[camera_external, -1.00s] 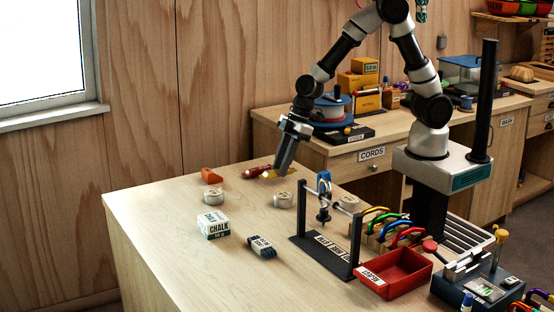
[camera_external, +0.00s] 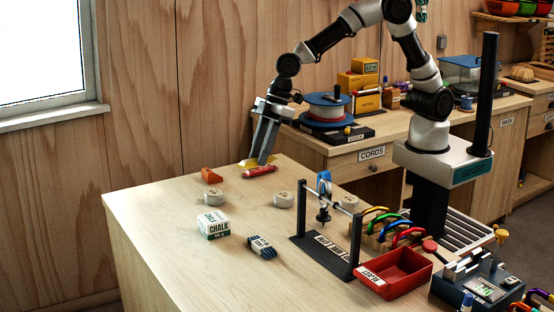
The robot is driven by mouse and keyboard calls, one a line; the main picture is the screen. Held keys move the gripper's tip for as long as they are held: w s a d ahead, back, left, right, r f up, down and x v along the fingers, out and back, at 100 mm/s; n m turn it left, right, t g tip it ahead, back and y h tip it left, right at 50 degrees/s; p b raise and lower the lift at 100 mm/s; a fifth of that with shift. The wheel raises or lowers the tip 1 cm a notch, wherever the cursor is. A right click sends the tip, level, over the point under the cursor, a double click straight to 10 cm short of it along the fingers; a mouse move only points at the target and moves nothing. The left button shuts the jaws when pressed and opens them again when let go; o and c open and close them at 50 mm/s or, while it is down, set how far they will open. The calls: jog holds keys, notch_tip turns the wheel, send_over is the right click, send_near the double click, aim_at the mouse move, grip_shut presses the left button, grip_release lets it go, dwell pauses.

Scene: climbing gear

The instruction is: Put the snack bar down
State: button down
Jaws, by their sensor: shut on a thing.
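The snack bar, seen as a small yellow piece (camera_external: 247,163), sticks out on both sides of my fingertips. My gripper (camera_external: 262,160) is shut on it and points down at the far edge of the light wooden table (camera_external: 180,235). The fingers hide the bar's middle. It is at or very close to the tabletop; I cannot tell whether it touches. A slim red item (camera_external: 259,171) lies just in front of it.
An orange wedge (camera_external: 211,176) lies to the left. Two white rolls (camera_external: 214,195) (camera_external: 283,200), a chalk box (camera_external: 213,225) and a dark blue bundle (camera_external: 262,247) stand nearer. A black rack (camera_external: 325,254) and red tray (camera_external: 394,277) are right. The left front is bare.

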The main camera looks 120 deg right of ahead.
jog(key=w+a+n, duration=0.1)
jog(key=w+a, duration=0.3)
jog(key=a, duration=0.5)
jog(key=w+a+n+y, duration=0.1)
jog(key=w+a, duration=0.3)
jog(key=a, duration=0.4)
jog(key=w+a+n, duration=0.1)
jog(key=w+a, duration=0.4)
jog(key=a, duration=0.4)
jog(key=a+f+p, duration=0.1)
jog(key=a, duration=1.1)
jog(key=shift+n+g, duration=0.3)
jog(key=shift+n, duration=0.1)
jog(key=f, duration=0.5)
jog(key=shift+s+a+f, duration=0.15)
jog(key=shift+a+f, duration=0.1)
jog(key=shift+f, duration=2.3)
jog(key=shift+f, duration=0.15)
jog(key=c, duration=1.4)
grip_release()
jog(key=shift+c, duration=0.2)
